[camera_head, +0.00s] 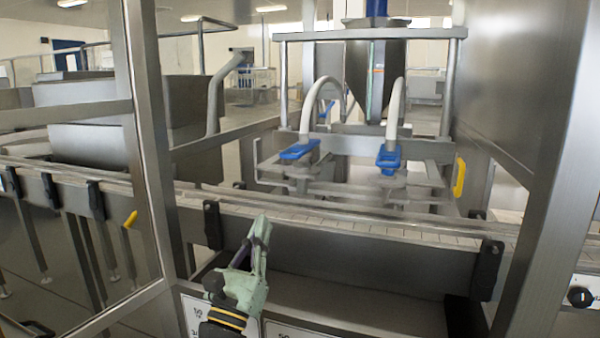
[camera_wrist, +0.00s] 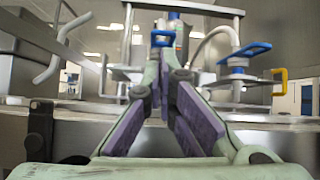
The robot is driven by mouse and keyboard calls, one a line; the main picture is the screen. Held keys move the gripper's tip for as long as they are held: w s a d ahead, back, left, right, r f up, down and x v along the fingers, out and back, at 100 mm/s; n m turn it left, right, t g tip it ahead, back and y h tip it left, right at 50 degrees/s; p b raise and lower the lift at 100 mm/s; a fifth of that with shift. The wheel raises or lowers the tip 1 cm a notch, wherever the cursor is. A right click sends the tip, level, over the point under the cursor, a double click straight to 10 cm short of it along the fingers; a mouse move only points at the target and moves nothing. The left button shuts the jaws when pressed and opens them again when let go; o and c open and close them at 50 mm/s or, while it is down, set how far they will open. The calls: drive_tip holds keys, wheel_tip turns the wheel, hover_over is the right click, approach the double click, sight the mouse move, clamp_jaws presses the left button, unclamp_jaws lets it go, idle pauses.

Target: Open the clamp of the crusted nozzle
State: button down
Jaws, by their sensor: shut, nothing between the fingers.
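Two filling nozzles with blue clamps stand behind the conveyor. The left blue clamp (camera_head: 299,150) and the right blue clamp (camera_head: 388,157) each sit at the lower end of a pale hose. I cannot tell which nozzle is crusted. In the wrist view one blue clamp (camera_wrist: 163,38) shows just beyond my fingertips, and another blue clamp (camera_wrist: 248,50) is to the right. My gripper (camera_head: 260,222), green with purple pads, is in front of the conveyor, lower than the clamps and apart from them. In the wrist view its fingers (camera_wrist: 163,60) converge at the tips, shut and empty.
The conveyor rail (camera_head: 350,228) runs across between my gripper and the nozzles, with black brackets (camera_head: 487,268) on its front. A steel post (camera_head: 145,130) stands at left and a steel panel (camera_head: 545,150) at right. A yellow handle (camera_head: 459,177) is right of the nozzles.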

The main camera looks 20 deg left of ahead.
drive_tip(key=w+f, duration=0.1)
drive_tip(key=w+f+g, duration=0.1)
drive_tip(key=shift+w+d+f+m, duration=0.2)
drive_tip(key=shift+f+m, duration=0.1)
drive_tip(key=shift+m, duration=0.1)
drive_tip(key=s+r+p+x, duration=0.1)
drive_tip(key=p+x, duration=0.3)
drive_tip(key=x, duration=0.8)
drive_tip(key=shift+r+p, duration=0.3)
drive_tip(key=shift+r, duration=0.6)
drive_tip(key=shift+a+r, duration=0.1)
